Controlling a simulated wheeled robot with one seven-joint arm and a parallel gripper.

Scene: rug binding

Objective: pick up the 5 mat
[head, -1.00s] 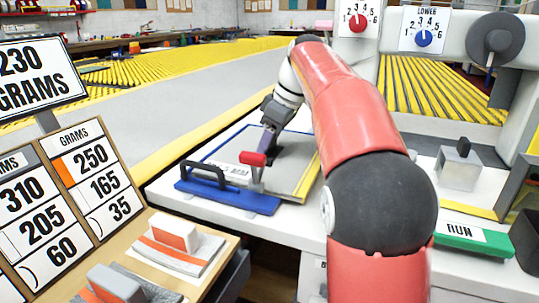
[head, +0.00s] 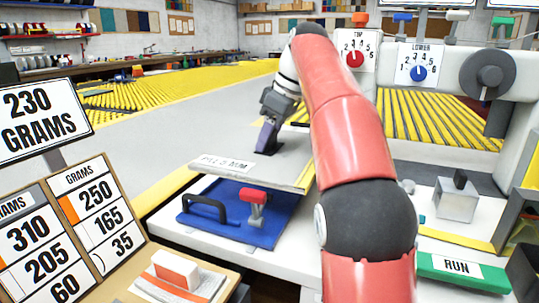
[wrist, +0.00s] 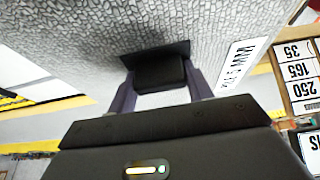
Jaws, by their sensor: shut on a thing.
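The grey mat (head: 288,162) carries a white label that reads PILE 5 MM. It is raised above the blue board (head: 272,236), roughly level, and covers the board's far part. My gripper (head: 267,146) is over the mat and shut on a dark grip block on its top. In the wrist view, the block (wrist: 158,71) sits between the two fingers. The mat's pebbled grey surface (wrist: 110,35) fills the upper part of that view, with the label (wrist: 242,62) at right.
The blue board has a black handle (head: 206,204) and a red-topped clamp (head: 254,204). It lies on the white table (head: 285,262). A green RUN button (head: 462,270) and a grey metal block (head: 456,202) are at right. Weight signs (head: 80,222) stand at left.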

